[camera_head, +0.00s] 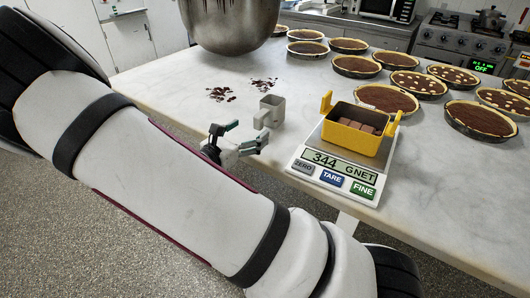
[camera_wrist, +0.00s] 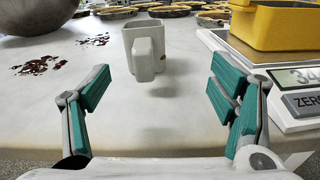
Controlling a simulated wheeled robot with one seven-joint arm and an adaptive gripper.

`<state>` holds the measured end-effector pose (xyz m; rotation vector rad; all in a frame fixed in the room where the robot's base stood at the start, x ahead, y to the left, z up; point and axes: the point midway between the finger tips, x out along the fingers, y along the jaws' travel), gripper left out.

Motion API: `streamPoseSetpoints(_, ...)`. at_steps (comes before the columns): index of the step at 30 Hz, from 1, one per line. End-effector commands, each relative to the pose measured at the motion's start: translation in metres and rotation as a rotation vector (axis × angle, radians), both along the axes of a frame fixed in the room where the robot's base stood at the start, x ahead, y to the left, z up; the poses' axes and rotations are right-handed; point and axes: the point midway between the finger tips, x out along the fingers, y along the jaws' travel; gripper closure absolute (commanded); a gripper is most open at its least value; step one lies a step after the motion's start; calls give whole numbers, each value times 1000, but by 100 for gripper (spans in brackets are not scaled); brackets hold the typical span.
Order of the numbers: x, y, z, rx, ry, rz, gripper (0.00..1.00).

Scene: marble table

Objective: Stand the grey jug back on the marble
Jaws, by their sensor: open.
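The grey jug (camera_head: 276,103) appears upright on the marble table (camera_head: 180,80), left of the scale. In the wrist view the jug (camera_wrist: 155,38) is ahead of my gripper, slightly left of centre, with its handle (camera_wrist: 144,60) facing me and its open top up. My gripper (camera_head: 240,138) is open and empty near the table's front edge. In the wrist view its green-padded fingers (camera_wrist: 160,85) are spread wide, with the jug beyond them and no contact visible.
A scale (camera_head: 322,180) reading 344 carries a yellow tub (camera_head: 350,137) of chocolate pieces, right of my gripper. Dark crumbs (camera_head: 220,94) lie left of the jug. A large metal bowl (camera_head: 230,25) and several chocolate tarts (camera_head: 388,98) stand farther back.

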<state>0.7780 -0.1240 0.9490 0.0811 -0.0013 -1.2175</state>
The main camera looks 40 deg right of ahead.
Motion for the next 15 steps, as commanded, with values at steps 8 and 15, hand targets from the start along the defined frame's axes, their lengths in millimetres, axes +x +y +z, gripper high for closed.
streamPoseSetpoints(8, -81, -26, 30, 350, -244, -361, 22)
streamPoseSetpoints(15, -152, -18, 50, 662, -458, -668, 22)
